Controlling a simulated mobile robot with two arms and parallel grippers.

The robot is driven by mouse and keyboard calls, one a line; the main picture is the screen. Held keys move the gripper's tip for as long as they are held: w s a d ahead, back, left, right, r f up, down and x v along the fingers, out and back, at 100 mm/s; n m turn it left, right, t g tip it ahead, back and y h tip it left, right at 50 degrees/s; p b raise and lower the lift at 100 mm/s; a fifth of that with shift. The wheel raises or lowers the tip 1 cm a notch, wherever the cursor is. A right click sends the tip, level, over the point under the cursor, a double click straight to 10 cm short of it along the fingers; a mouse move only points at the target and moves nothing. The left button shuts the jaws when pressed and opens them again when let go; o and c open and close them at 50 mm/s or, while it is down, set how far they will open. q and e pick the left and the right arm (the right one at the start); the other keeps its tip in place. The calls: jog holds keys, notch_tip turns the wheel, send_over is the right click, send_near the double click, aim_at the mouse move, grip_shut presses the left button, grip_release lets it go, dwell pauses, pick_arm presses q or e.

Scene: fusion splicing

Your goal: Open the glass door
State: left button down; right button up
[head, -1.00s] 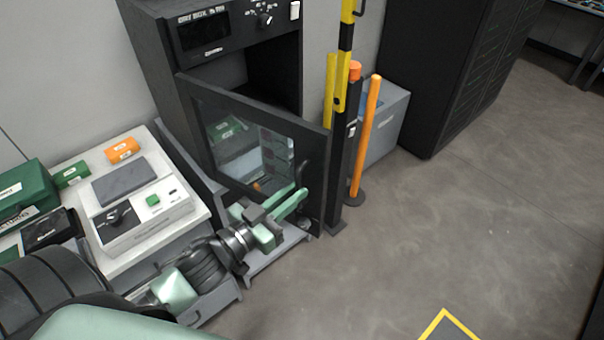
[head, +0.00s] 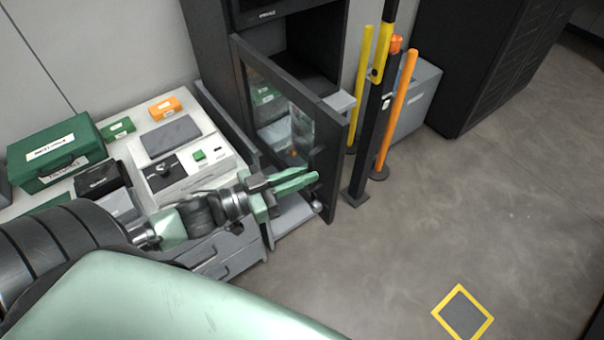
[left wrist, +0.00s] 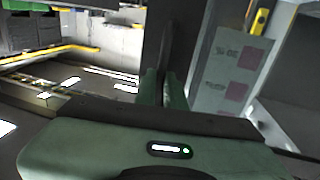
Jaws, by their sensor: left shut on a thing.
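The glass door (head: 270,92) is a dark frame around a clear pane on the front of a black cabinet (head: 215,35). It stands open, swung out at an angle, and the dark inside of the cabinet shows above and behind it. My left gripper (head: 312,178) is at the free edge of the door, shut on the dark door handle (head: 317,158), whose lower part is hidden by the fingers. In the left wrist view the green fingers (left wrist: 165,88) close around a dark upright bar. My right gripper is not in view.
A bench (head: 122,150) with green cases, an orange box and a grey-white device stands left of the cabinet. A black post (head: 366,150) and an orange pole (head: 396,115) stand close right of the door's free edge.

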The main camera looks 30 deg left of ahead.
pick_arm(q)
jog(key=c, duration=1.5)
grip_release()
jog(key=shift+f, duration=0.15)
jog(key=shift+s, duration=0.1)
jog(key=shift+b+v, duration=0.8)
jog(key=shift+v, duration=3.05)
